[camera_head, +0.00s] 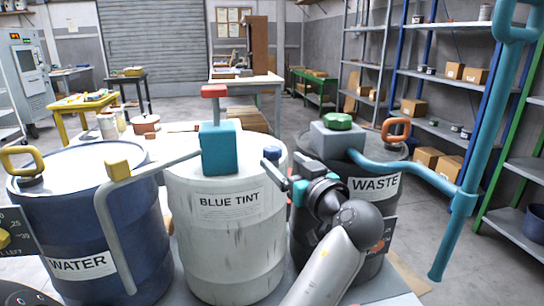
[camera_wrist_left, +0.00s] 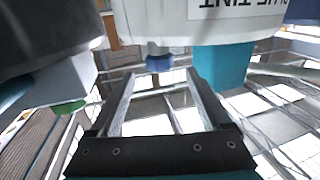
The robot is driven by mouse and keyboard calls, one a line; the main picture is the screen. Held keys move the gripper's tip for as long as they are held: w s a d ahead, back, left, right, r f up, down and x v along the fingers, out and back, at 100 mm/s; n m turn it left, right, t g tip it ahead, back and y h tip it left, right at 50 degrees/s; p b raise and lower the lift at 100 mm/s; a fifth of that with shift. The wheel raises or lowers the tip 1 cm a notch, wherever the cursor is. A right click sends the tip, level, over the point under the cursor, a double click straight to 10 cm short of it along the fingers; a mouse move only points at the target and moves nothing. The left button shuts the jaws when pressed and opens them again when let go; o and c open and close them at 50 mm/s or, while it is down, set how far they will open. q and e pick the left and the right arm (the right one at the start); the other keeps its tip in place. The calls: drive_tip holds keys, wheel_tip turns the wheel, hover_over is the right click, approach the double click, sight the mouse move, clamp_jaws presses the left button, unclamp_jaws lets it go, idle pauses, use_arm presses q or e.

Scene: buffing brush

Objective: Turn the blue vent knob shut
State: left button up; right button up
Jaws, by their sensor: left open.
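The blue vent knob (camera_head: 271,153) is a small blue cap on top of the white drum (camera_head: 225,235) labelled BLUE TINT, near its right rim. In the left wrist view, which is upside down, the knob (camera_wrist_left: 159,63) shows just beyond the fingertips, in line with the gap between them. My left gripper (camera_head: 280,174) is open and empty, at the right edge of the drum top close to the knob. It also shows in the wrist view (camera_wrist_left: 160,75) with its two fingers apart. No contact with the knob is visible. My right gripper is not in view.
A teal pump block (camera_head: 219,149) with a red top and grey spout stands left of the knob. The blue WATER drum (camera_head: 90,225) is left. The dark WASTE drum (camera_head: 385,200), with a green cap (camera_head: 338,121) and teal pipe (camera_head: 415,170), is right, behind my arm.

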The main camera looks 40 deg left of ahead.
sight(276, 155)
use_arm(q)
drive_tip(key=b+x, duration=0.1)
drive_tip(key=x, duration=0.6)
drive_tip(key=shift+d, duration=0.1)
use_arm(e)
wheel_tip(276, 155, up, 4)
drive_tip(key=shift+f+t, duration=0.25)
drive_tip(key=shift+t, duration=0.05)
use_arm(q)
clamp_jaws()
